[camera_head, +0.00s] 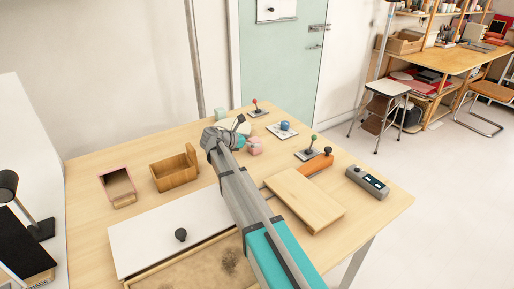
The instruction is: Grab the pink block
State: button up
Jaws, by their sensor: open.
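A small pink block (254,145) lies on the wooden table just right of the end of my arm. The arm covers part of the area beside it. My gripper (240,121) is at the far end of the arm, over the back half of the table and close behind the block in the picture. It is open. The fingers are small and partly hidden, and I cannot tell whether they touch anything.
A pale green block (221,114) stands behind the gripper. A wooden box (171,183) and a pink-edged box (124,203) stand left. Joysticks, a blue-ball device (285,127), a wooden board (305,199) and a grey device (368,182) stand right. A white panel (150,238) is in front.

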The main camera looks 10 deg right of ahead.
jog(key=shift+b+x, duration=0.35)
jog(key=shift+x, duration=1.1)
jog(key=c, duration=1.1)
